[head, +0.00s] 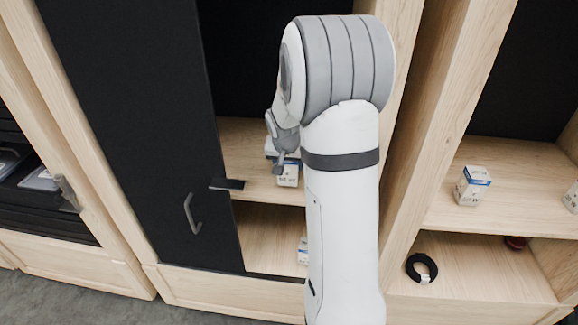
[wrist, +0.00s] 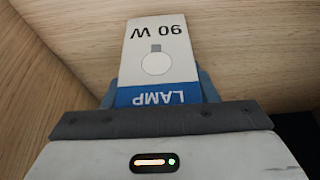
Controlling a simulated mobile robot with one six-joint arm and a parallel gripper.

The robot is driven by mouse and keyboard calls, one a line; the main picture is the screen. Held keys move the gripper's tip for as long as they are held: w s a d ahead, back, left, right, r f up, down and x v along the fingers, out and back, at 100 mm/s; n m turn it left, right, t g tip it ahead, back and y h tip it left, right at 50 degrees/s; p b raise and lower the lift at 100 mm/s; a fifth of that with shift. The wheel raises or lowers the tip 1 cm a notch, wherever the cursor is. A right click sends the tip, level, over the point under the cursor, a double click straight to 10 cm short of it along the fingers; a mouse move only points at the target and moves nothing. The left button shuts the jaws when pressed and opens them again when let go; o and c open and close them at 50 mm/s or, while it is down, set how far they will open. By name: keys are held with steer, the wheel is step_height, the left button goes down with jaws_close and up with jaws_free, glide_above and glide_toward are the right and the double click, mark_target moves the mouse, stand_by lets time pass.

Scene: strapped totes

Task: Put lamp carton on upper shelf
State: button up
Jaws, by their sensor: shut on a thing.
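My gripper (head: 284,152) is shut on the lamp carton (head: 288,178), at the upper shelf (head: 244,150) of the middle cabinet. In the wrist view, the white carton (wrist: 158,50) with a blue band reads "LAMP" and "90 W". The grey fingers of my gripper (wrist: 155,88) show on both sides of its near end, and wood surfaces lie around it. I cannot tell whether the carton touches the shelf or hangs just above it. My arm hides the right part of the shelf in the head view.
A black door (head: 140,120) with a handle covers the left of the cabinet. A small black plate (head: 227,184) sits at the shelf's front edge. Another carton (head: 303,250) is on the lower shelf. The right bay holds a similar carton (head: 472,186) and a black ring (head: 421,268).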

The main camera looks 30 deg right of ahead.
steer(key=shift+w+f, duration=0.1)
steer(key=shift+f, duration=0.65)
steer(key=shift+f, duration=0.1)
steer(key=o, duration=1)
